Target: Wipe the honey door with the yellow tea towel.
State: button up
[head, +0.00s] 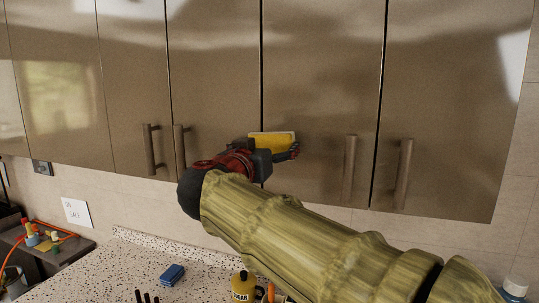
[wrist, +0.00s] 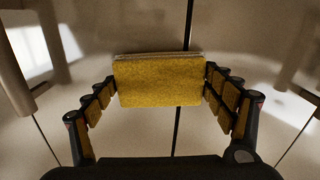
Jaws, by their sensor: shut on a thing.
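The yellow tea towel (head: 271,142), a small folded pad with a pale edge, is held in front of the cabinet doors. In the wrist view the towel (wrist: 158,82) sits between the two fingers of my gripper (head: 274,152), which is shut on it. Glossy brownish doors fill the upper head view; the towel is in front of the lower left part of one door (head: 322,90), close to its left seam. I cannot tell which door is meant by honey, or whether the towel touches the surface.
Bar handles (head: 350,168) stick out from the lower parts of the doors. Below, a speckled counter (head: 125,262) holds a blue block (head: 172,274) and a yellow sugar pot (head: 243,286).

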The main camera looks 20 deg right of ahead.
jog(key=shift+s+d+f+b, duration=0.1)
jog(key=shift+s+d+b, duration=0.7)
jog(key=shift+d+b, duration=0.4)
jog(key=shift+s+d+b, duration=0.85)
jog(key=shift+d+b, duration=0.2)
jog(key=shift+d, duration=0.05)
jog(key=shift+s+d+b, duration=0.8)
jog(key=shift+d+b, duration=0.25)
jog(key=b, duration=0.3)
send_near(308, 146)
jog(key=shift+f, duration=0.1)
jog(key=shift+w, duration=0.1)
